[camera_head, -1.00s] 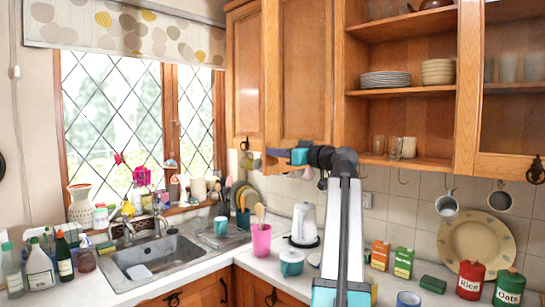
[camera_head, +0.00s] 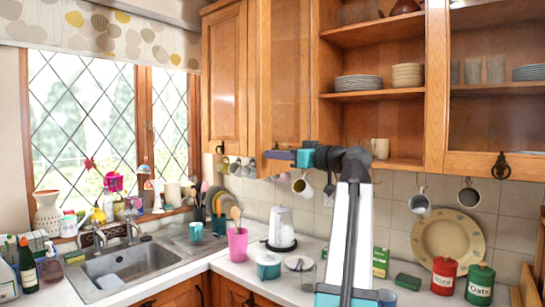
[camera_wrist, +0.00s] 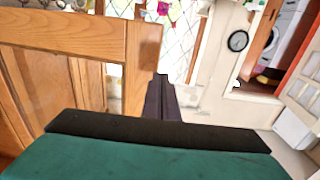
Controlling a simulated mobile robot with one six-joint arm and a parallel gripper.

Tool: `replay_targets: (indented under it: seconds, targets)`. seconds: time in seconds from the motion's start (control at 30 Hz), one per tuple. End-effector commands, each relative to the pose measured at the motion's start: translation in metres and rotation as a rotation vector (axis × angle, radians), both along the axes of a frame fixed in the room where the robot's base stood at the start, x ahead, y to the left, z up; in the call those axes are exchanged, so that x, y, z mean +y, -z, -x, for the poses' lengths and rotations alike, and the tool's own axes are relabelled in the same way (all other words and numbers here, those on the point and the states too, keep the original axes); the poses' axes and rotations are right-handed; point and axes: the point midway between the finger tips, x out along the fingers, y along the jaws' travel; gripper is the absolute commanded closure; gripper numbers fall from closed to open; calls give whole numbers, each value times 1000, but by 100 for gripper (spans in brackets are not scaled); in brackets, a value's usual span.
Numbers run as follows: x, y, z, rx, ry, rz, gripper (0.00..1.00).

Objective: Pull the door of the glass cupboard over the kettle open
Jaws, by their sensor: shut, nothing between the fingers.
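The cupboard door over the kettle (camera_head: 285,75) is wood-framed; its panel looks brown, and I cannot tell whether it is glass. It appears to stand somewhat out from the cupboard front. The white kettle (camera_head: 282,228) stands on the counter below. My gripper (camera_head: 270,155) points left at the door's lower edge; its fingers are shut and empty. In the wrist view the fingers (camera_wrist: 161,92) lie just right of a wooden door frame (camera_wrist: 142,60). Whether they touch it is unclear, and the door's handle is not visible.
Open shelves (camera_head: 375,95) with plates adjoin on the right, then a glass door (camera_head: 500,95) with a black handle. Mugs (camera_head: 303,186) hang beneath. A pink cup (camera_head: 237,244) with utensils and several canisters stand on the counter. The sink (camera_head: 130,265) is left.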

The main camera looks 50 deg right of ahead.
Motion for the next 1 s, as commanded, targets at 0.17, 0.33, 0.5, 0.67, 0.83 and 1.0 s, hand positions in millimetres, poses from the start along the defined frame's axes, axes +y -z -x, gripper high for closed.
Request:
replay_targets:
  seconds: [0.17, 0.33, 0.5, 0.67, 0.83, 1.0]
  targets:
    - [0, 0, 0, 0, -1, 1, 100]
    - [7, 3, -1, 11, -29, 32, 100]
    - [22, 12, 3, 22, -127, 75, 100]
    - [9, 26, 31, 20, -198, 80, 100]
    - [-22, 40, 73, 6, -206, 45, 100]
    - [-50, 50, 103, -1, -160, 7, 100]
